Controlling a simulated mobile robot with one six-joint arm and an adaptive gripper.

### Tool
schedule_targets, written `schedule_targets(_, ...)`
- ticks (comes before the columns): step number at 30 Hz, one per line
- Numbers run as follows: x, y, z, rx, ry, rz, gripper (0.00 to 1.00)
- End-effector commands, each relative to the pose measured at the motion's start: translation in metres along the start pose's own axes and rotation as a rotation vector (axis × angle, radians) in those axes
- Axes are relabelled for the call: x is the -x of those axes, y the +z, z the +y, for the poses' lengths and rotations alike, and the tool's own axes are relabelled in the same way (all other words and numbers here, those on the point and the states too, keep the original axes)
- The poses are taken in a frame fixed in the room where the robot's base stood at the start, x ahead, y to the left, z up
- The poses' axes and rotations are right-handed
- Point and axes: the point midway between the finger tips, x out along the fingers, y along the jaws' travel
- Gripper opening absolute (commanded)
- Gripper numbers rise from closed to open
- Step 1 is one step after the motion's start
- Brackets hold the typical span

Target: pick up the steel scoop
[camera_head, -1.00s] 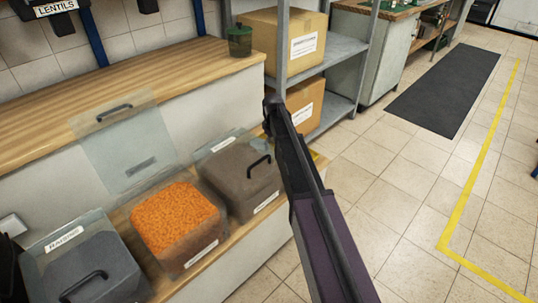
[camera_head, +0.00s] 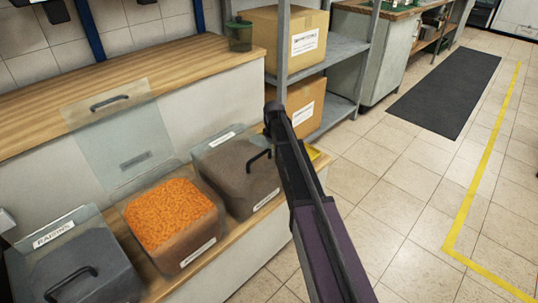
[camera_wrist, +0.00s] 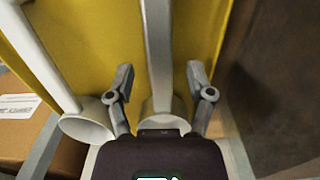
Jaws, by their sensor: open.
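The steel scoop (camera_wrist: 159,45) shows in the wrist view as a grey metal handle running down to a round bowl, partly hidden by my gripper's body. My gripper (camera_wrist: 160,76) is open, with one finger on each side of the scoop. I cannot tell whether either finger touches it. The scoop lies over a yellow surface (camera_wrist: 100,30). A second, white scoop (camera_wrist: 38,60) lies to the left, outside the fingers. In the head view the scoop and the fingers are hidden behind my arm; only a sliver of yellow (camera_head: 313,153) shows beside it.
Clear bins stand on the low wooden ledge: raisins (camera_head: 70,265), an open one with orange contents (camera_head: 190,250), and a dark one (camera_head: 238,175). An open clear lid (camera_head: 120,150) leans behind. A metal shelf (camera_head: 345,48) holds cardboard boxes (camera_head: 290,32).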

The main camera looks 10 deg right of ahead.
Motion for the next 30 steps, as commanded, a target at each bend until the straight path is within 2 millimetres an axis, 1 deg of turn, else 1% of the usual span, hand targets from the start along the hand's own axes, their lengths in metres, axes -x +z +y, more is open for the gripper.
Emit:
schedule_targets(2, -0.0025, -0.0001, -0.0001, 0.000, 0.000, 0.000, 0.69)
schedule_targets(19, -0.0020, -0.0002, -0.0002, 0.000, 0.000, 0.000, 0.69)
schedule_targets(20, -0.0020, -0.0002, -0.0002, 0.000, 0.000, 0.000, 0.66)
schedule_targets(21, -0.0020, -0.0002, -0.0002, 0.000, 0.000, 0.000, 0.54)
schedule_targets(23, -0.0020, -0.0002, -0.0002, 0.000, 0.000, 0.000, 0.36)
schedule_targets(24, -0.0020, -0.0002, -0.0002, 0.000, 0.000, 0.000, 0.24)
schedule_targets(26, -0.0020, -0.0002, -0.0002, 0.000, 0.000, 0.000, 0.06)
schedule_targets(27, -0.0020, -0.0002, -0.0002, 0.000, 0.000, 0.000, 0.00)
schedule_targets(30, -0.0020, -0.0001, -0.0002, 0.000, 0.000, 0.000, 0.00)
